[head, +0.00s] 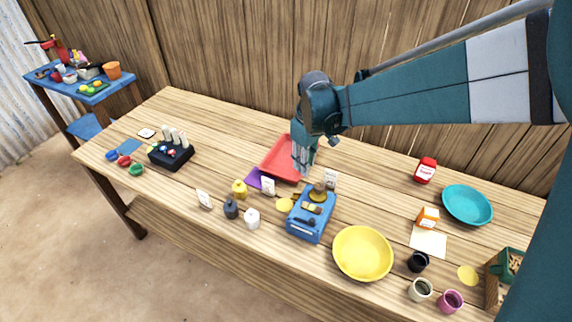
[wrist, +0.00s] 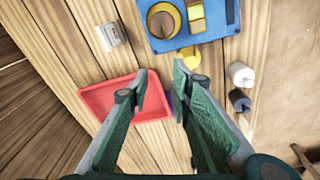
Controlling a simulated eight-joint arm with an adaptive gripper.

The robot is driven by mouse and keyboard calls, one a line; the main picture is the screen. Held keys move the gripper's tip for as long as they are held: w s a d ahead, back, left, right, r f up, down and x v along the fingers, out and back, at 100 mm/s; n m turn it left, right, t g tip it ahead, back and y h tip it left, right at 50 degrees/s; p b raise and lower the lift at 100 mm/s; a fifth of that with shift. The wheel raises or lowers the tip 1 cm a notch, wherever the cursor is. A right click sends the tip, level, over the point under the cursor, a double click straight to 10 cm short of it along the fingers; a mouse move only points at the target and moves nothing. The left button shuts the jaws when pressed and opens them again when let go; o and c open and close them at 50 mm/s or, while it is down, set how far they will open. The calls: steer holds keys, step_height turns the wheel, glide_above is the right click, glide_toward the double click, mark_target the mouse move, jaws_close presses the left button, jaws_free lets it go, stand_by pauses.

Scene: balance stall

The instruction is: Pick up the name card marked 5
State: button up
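Three white name cards stand on the table in the head view: one at the left (head: 204,198), one in the middle (head: 267,186) and one at the right (head: 330,180). Their marks are too small to read, so I cannot tell which is the 5. A card with dark marks also shows at the upper left of the wrist view (wrist: 111,35), apart from my fingers. My gripper (head: 303,168) hangs above the table by the red tray. In the wrist view its fingers (wrist: 160,77) are apart with nothing held between them.
The red tray (head: 274,166) lies beneath my gripper. The blue scale (head: 306,226) stands in front. Yellow (head: 240,189), dark (head: 231,208) and white (head: 252,219) weights stand near the cards. A yellow plate (head: 362,253) is right of the scale. A black holder (head: 171,157) stands left.

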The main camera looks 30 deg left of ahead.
mark_target(268, 179)
steer(key=s+a+f+n, duration=0.1)
steer(key=a+f, duration=0.1)
steer(key=a, duration=0.2)
steer(key=s+a+f+n+p, duration=0.1)
steer(key=a+f, duration=0.2)
steer(key=a, duration=0.1)
steer(key=s+a+f+n+g, duration=0.1)
steer(key=a+f, duration=0.2)
steer(key=a, duration=0.2)
steer(key=shift+s+f+h+p, duration=0.15)
steer(key=shift+s+h+p, duration=0.05)
steer(key=shift+h+p, duration=0.2)
steer(key=shift+f, duration=1.3)
steer(key=shift+w+a+f+b, duration=0.15)
steer(key=shift+f+b, duration=0.35)
steer(key=shift+f, duration=2.1)
jaws_close()
